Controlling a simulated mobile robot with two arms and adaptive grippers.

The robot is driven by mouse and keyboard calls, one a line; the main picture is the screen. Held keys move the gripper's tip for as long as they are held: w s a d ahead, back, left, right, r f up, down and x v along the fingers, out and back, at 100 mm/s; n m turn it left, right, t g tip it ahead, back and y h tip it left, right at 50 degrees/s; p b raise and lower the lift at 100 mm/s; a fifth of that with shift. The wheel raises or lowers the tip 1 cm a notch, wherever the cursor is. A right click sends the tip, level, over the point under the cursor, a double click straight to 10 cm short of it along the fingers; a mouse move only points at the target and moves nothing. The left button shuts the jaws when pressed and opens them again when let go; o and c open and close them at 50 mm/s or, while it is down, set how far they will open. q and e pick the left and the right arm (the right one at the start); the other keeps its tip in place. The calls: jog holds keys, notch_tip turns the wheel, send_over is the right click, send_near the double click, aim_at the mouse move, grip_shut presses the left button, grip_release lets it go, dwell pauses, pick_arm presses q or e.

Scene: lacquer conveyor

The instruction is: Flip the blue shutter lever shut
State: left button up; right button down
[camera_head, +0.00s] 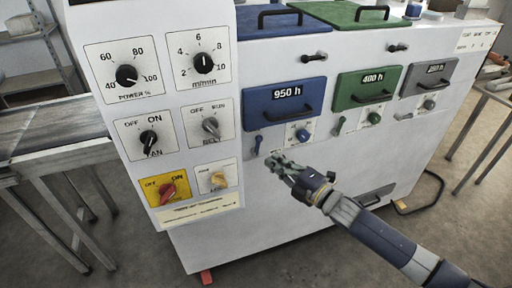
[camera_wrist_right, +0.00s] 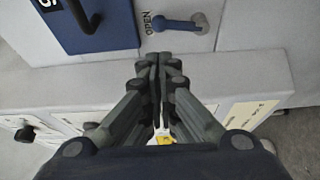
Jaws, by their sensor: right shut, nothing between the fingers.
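The blue shutter lever (camera_head: 258,145) sits on the white machine front, below the blue 950 h door (camera_head: 286,104) and left of a blue knob (camera_head: 303,135). It stands near upright in the head view. In the right wrist view the lever (camera_wrist_right: 178,26) lies across the picture, its blue end beside the word OPEN and its grey end to the right. My right gripper (camera_head: 280,165) is shut and empty, below and slightly right of the lever. In the right wrist view its fingertips (camera_wrist_right: 160,62) are together, apart from the lever in the picture. My left gripper is not in view.
A green 400 h door (camera_head: 368,90) with a green lever (camera_head: 339,125) and a grey 250 h door (camera_head: 428,78) are to the right. A panel of dials and switches (camera_head: 165,120) juts out on the left. The floor in front is clear.

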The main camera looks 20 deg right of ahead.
aim_at(257, 146)
jog(key=p+x, duration=0.1)
jog(key=x, duration=0.9)
jog(key=shift+p, duration=0.4)
jog(key=shift+d+f, duration=0.1)
jog(key=shift+d+m+b, duration=0.15)
jog(key=shift+m+b, duration=0.2)
jog(key=shift+m, duration=0.05)
